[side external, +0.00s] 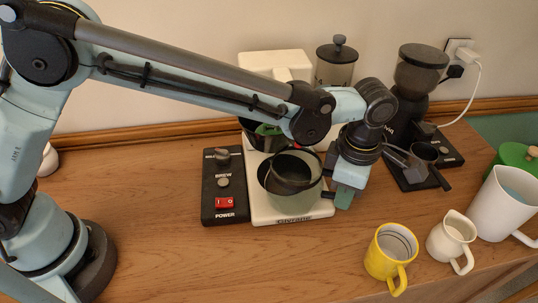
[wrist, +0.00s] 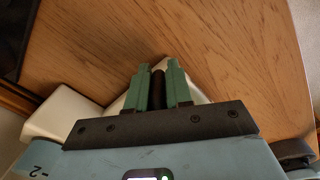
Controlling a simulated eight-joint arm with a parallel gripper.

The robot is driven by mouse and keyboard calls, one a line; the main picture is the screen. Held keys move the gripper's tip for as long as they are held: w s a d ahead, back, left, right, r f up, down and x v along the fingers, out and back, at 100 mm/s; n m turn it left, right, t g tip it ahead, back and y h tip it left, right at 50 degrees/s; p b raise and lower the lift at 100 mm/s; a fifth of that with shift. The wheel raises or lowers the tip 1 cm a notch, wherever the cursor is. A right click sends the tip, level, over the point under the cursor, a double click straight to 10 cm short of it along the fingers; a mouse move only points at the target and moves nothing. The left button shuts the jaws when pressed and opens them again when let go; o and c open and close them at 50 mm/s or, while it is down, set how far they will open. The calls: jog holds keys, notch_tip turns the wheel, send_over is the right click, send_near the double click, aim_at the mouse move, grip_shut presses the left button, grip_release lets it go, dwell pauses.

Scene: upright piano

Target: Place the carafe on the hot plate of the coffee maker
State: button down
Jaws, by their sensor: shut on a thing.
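The glass carafe (side external: 284,208) with a dark rim stands upright over the base of the white coffee maker (side external: 275,64). The hot plate is hidden beneath it, so I cannot tell whether the carafe touches it. My gripper (side external: 340,186) is at the carafe's right side, shut on its handle. In the wrist view, the dark handle (wrist: 158,88) sits between the two green fingers.
The control panel (side external: 224,186) with a red power switch is left of the carafe. A coffee grinder (side external: 418,75) and French press (side external: 337,62) stand behind. A yellow mug (side external: 385,262), small cream pitcher (side external: 451,241) and white jug (side external: 503,204) stand at right. The left table area is clear.

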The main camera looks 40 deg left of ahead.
jog(key=shift+w+a, duration=1.1)
jog(key=shift+a, duration=0.2)
jog(key=shift+w+a, duration=1.05)
jog(key=shift+a, duration=0.2)
jog(key=c, duration=0.9)
grip_release()
jog(key=shift+c, duration=0.2)
notch_tip(320, 180, up, 12)
jog(key=shift+s, duration=0.3)
